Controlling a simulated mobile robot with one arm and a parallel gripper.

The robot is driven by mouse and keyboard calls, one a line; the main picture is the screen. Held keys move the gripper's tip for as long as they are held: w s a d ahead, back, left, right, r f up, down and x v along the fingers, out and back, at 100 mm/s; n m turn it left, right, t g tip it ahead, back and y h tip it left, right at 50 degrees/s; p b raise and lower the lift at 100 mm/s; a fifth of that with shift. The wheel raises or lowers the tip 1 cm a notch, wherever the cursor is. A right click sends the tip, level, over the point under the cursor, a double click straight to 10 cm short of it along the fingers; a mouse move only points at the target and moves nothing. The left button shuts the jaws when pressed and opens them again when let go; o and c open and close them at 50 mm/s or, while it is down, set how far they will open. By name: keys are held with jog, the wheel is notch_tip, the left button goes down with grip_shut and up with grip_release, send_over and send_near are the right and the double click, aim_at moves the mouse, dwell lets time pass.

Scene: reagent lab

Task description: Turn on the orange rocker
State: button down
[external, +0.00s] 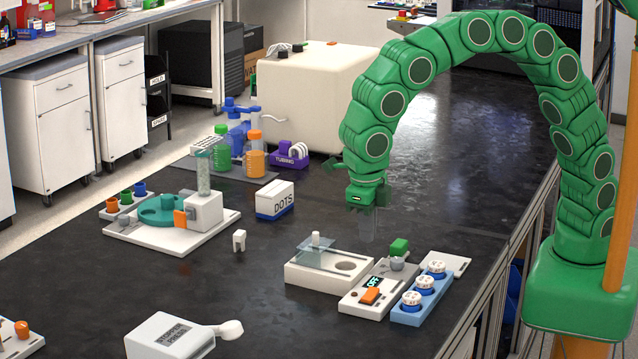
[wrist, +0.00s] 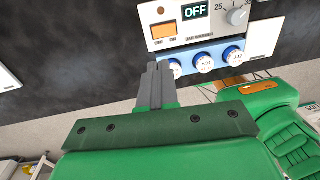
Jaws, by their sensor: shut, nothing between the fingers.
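The orange rocker (external: 370,296) sits on the white and grey jar warmer panel (external: 352,304), beside a small dark display that reads OFF. In the wrist view the rocker (wrist: 163,31) lies at the top middle, left of the OFF display (wrist: 195,13) and a grey dial (wrist: 237,17). My gripper (external: 367,202) hangs pointing down, above and behind the panel in the external view. In the wrist view my gripper (wrist: 157,69) is shut and empty, its fingers together below the panel and apart from the rocker. The tilt of the rocker is hard to judge.
A white tray with a clear plate (external: 320,267) stands to the left. The bench front is mostly bare, with a white scale-like device (external: 165,340).

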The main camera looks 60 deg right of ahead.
aim_at(373, 290)
jog(key=shift+d+r+h, duration=0.15)
jog(key=shift+d+h, duration=0.15)
jog(key=shift+d, duration=0.4)
jog(key=f, duration=0.4)
jog(key=d+f, duration=0.1)
jog(key=f, duration=0.4)
jog(key=d+f, duration=0.1)
jog(key=f, duration=0.3)
jog(key=shift+d+f, duration=0.1)
jog(key=shift+f, duration=0.3)
